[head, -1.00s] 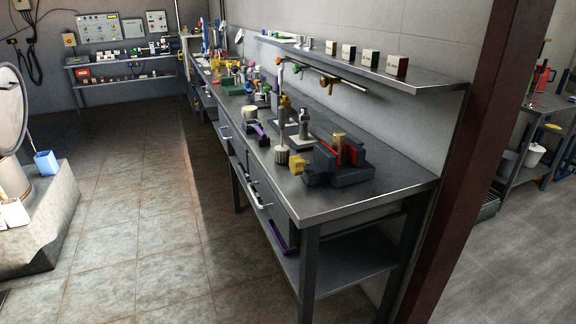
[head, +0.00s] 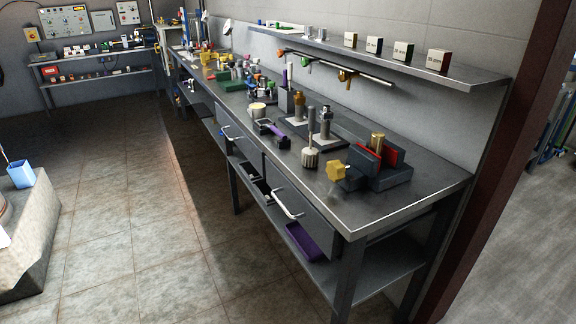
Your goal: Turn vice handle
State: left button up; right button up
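The vice (head: 388,181) sits near the right end of the long grey workbench in the head view. It has a dark grey body and red jaw faces (head: 391,155). A brass-coloured cylinder (head: 377,143) stands upright at the jaws. The yellow vice handle (head: 337,171) sticks out at the vice's left side, close to the bench's front edge. Neither of my grippers is in view, and nothing touches the handle.
A ribbed grey tool (head: 311,157) stands just left of the handle. Several other tools crowd the workbench (head: 420,203) further back. A wall shelf (head: 470,72) with small boxes hangs above it. The tiled floor (head: 190,255) before the bench is clear.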

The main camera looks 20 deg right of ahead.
aim_at(336, 170)
jog(key=i+j+u, duration=0.6)
jog(key=i, duration=0.3)
jog(key=i+z, duration=0.4)
jog(key=i, duration=0.15)
jog(key=i+j+z, duration=0.35)
jog(key=i, duration=0.15)
jog(key=i+z, duration=0.15)
jog(key=z, duration=0.3)
jog(key=i+j+z, duration=0.15)
jog(key=z, duration=0.25)
jog(key=i+j+z, duration=0.15)
jog(key=z, duration=0.3)
jog(key=i+j+z, duration=0.1)
jog(key=z, duration=0.3)
jog(key=j+z, duration=0.2)
jog(key=z, duration=0.25)
jog(key=i+j+z, duration=0.1)
jog(key=z, duration=0.3)
jog(key=k+j, duration=0.05)
